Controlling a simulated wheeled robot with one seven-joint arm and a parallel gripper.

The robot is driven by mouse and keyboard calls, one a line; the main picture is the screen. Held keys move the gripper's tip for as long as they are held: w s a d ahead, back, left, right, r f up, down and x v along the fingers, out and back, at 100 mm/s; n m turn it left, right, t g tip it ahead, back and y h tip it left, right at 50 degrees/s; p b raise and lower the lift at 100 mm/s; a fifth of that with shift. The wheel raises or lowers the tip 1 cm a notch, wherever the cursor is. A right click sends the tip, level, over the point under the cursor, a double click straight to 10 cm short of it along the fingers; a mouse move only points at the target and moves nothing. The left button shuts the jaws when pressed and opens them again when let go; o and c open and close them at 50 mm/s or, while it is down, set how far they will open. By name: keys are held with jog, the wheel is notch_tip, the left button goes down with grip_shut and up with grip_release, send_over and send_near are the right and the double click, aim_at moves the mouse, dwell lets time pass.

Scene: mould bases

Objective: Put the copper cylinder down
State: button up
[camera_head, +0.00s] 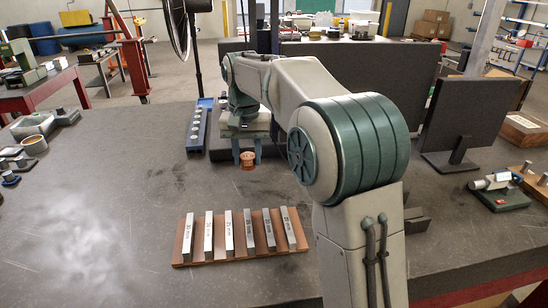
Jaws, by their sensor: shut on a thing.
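The copper cylinder (248,161) is a small, short, orange-brown piece in the middle of the head view. My gripper (247,155) points down, and its two blue-green fingers are shut on the cylinder, one at each side. The cylinder's lower end shows below the fingertips. I cannot tell whether it touches the grey worktable (110,185) or hangs a little above it. My arm's links cover part of the area to the right of and behind the gripper.
A blue rack (199,128) with several round pieces stands behind left. Dark upright panels (466,120) stand at the right. The table's left middle is clear.

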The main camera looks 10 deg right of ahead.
jog(key=d+f, duration=0.2)
jog(key=d, duration=0.1)
jog(key=w+d+f, duration=0.1)
jog(key=d+f, duration=0.1)
jog(key=d, duration=0.2)
jog(key=w+d+f, duration=0.1)
jog(key=d+f, duration=0.1)
jog(key=d, duration=0.2)
jog(key=shift+d+f, duration=0.15)
jog(key=shift+f, duration=0.2)
jog(key=shift+f+p, duration=0.35)
jog(key=shift+f, duration=1.65)
jog(key=shift+f, duration=0.1)
jog(key=shift+f, duration=0.15)
jog(key=o, duration=1.2)
